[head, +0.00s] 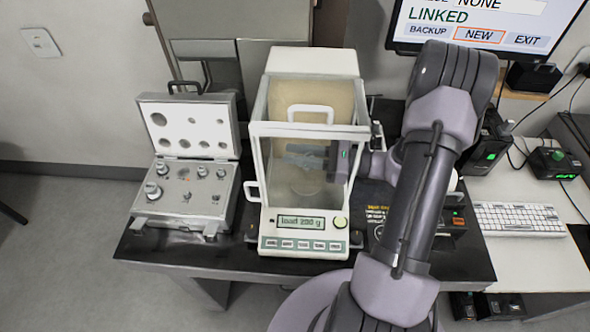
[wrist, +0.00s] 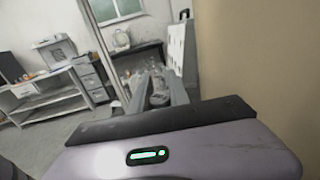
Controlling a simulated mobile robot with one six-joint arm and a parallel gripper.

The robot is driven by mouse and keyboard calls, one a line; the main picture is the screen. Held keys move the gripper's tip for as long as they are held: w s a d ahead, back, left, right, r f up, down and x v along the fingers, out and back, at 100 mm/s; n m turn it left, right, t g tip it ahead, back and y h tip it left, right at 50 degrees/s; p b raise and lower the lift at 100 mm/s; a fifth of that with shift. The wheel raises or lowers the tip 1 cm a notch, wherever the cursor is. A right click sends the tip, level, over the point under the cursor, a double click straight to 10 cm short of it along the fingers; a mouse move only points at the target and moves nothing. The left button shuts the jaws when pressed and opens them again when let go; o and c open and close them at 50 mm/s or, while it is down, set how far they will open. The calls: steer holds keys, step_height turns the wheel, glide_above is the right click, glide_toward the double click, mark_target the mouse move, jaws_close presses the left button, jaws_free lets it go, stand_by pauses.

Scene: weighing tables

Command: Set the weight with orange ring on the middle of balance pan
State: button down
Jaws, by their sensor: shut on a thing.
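The analytical balance (head: 306,226) stands in the middle of the black table, and its display reads "load 200 g". My gripper (head: 298,155) reaches in through the balance's right side and shows blurred behind the front glass, above the pan (head: 306,190). In the wrist view my gripper (wrist: 157,88) is shut on a small grey weight (wrist: 159,98) between its fingertips. The weight's ring colour cannot be made out. The head view does not show the weight clearly, nor whether it touches the pan.
An open weight case (head: 185,205) with several metal weights stands left of the balance. The balance's front glass and frame (head: 308,130) enclose my gripper closely. A monitor (head: 480,30) and a keyboard (head: 518,218) are at the right.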

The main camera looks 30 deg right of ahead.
step_height(320, 180, down, 6)
steer(key=b, duration=0.3)
steer(key=shift+r, duration=0.1)
steer(key=shift+w+a+r, duration=0.1)
steer(key=shift+a+r, duration=0.05)
steer(key=shift+r, duration=0.1)
steer(key=shift+f, duration=0.2)
steer(key=c, duration=1.3)
jaws_free()
steer(key=shift+o, duration=0.2)
steer(key=shift+r, duration=0.1)
steer(key=shift+d+r+p, duration=0.2)
steer(key=shift+d+p, duration=0.05)
steer(key=shift+p, duration=0.15)
steer(key=p+v, duration=0.1)
steer(key=v, duration=0.6)
steer(key=shift+f, duration=0.1)
